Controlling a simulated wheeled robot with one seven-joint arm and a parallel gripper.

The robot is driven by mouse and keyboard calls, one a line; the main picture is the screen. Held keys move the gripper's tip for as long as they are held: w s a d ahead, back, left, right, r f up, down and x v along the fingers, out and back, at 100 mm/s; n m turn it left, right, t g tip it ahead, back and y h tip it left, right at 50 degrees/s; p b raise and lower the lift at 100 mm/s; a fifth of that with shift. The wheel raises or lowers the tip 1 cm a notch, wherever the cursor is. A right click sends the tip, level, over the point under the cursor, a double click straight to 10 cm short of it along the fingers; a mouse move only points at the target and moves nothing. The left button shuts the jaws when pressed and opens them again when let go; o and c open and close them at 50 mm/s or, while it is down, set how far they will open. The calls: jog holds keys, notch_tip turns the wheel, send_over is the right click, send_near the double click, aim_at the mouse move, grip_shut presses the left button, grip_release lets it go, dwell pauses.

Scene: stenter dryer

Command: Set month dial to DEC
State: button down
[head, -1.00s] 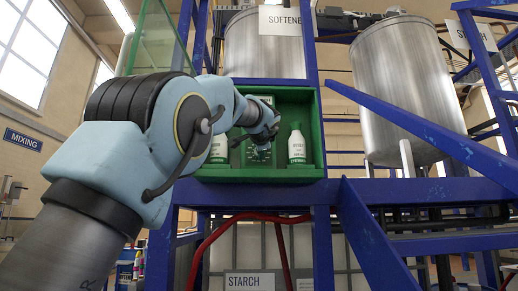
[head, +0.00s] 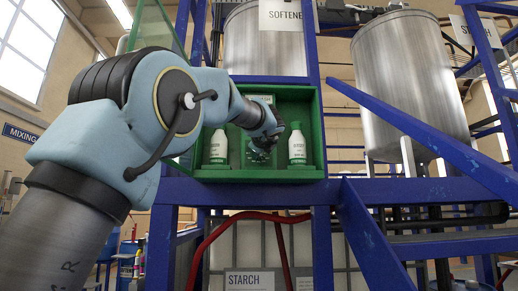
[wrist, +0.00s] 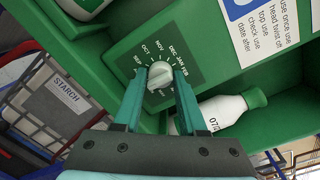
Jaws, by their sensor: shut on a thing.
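The month dial (wrist: 160,75) is a pale round knob on a dark green plate (wrist: 195,62) with white month labels around it. The DEC label (wrist: 174,49) lies at the dial's upper right, between NOV and JAN. My gripper (wrist: 159,88) has its two teal fingers on either side of the knob and is shut on it. I cannot tell which month the knob points at. In the head view my gripper (head: 262,144) is inside the green cabinet (head: 318,135), and my wrist hides much of the dial plate (head: 258,158).
White bottles stand in the cabinet on both sides of the plate, one at the left (head: 218,147) and one at the right (head: 297,146). In the wrist view a bottle (wrist: 224,110) lies close to the right finger. Blue frame beams (head: 420,190) surround the cabinet.

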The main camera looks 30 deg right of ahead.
jog(key=shift+f+m+h+p, duration=0.1)
jog(key=shift+m+h+p, duration=0.3)
jog(key=shift+m+p, duration=4.95)
jog(key=shift+f+m+h+p, duration=0.1)
jog(key=shift+m+h+p, duration=0.6)
jog(key=shift+m, duration=8.85)
jog(key=shift+f+y+p, duration=0.1)
jog(key=shift+y+p, duration=0.2)
jog(key=shift+p, duration=0.05)
jog(key=c, duration=0.5)
grip_release()
jog(key=shift+s, duration=0.1)
